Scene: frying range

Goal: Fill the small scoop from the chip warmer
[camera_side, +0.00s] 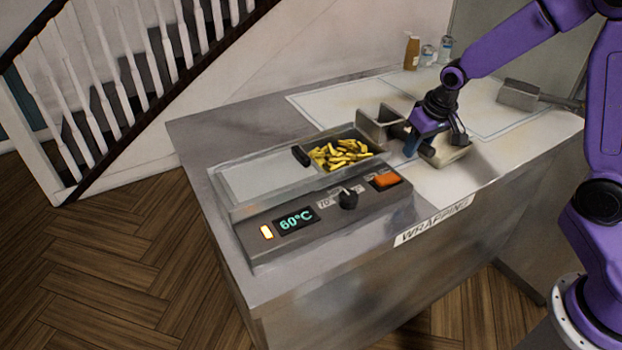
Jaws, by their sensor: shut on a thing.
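The chip warmer (258,250) stands at the left of the counter, its display reading 60°C. Yellow chips (338,154) lie heaped in the right end of its well; the left part is bare. My gripper (413,143) points down just right of the well. No chips show in either piece.
Another grey scoop (518,94) with a handle lies at the right back of the counter. Several bottles (411,52) stand at the back edge. The warmer's front has a dark knob (348,198) and an orange switch (386,180). The counter front around the wrapping label (434,220) is clear.

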